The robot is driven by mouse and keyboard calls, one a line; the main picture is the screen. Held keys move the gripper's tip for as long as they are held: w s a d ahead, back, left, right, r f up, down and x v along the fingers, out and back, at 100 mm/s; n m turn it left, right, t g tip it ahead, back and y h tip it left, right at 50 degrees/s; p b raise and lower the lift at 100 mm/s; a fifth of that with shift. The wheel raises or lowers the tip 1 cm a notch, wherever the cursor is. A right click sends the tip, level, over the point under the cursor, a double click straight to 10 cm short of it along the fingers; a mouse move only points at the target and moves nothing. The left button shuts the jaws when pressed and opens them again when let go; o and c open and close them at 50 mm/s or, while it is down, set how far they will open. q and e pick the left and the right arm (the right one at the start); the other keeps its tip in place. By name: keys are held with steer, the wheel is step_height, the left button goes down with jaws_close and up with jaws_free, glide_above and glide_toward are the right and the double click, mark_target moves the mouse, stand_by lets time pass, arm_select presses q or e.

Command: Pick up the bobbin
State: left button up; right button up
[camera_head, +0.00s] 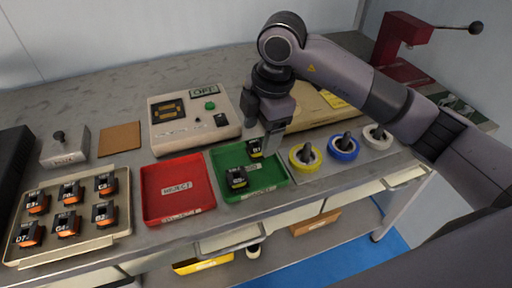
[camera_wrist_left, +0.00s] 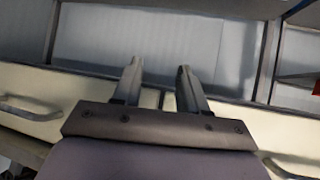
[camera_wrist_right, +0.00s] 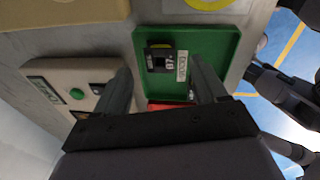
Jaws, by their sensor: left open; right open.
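The green tray (camera_head: 276,187) stands mid-bench. My right gripper (camera_head: 263,128) points down above the tray's back edge, open and empty. In the right wrist view a black piece (camera_wrist_right: 159,60) shows ahead between the open fingers, apart from them. My left gripper (camera_wrist_left: 158,75) is open and empty, facing the bench's drawer fronts; it is out of the head view.
A red tray (camera_head: 178,204) adjoins the green one on the left. A cream tray (camera_head: 88,250) holds several orange-black pieces. A control box (camera_head: 160,140) stands behind. Yellow (camera_head: 296,160), blue (camera_head: 352,153) and white (camera_head: 388,140) spools sit to the right.

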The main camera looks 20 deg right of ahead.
mark_target(258, 141)
steer(key=f, duration=0.3)
steer(key=shift+a+f, duration=0.1)
steer(key=shift+a, duration=0.1)
steer(key=c, duration=1.1)
steer(key=shift+c, duration=0.2)
step_height(258, 141, up, 20)
steer(key=p, duration=0.1)
steer(key=shift+p, duration=0.3)
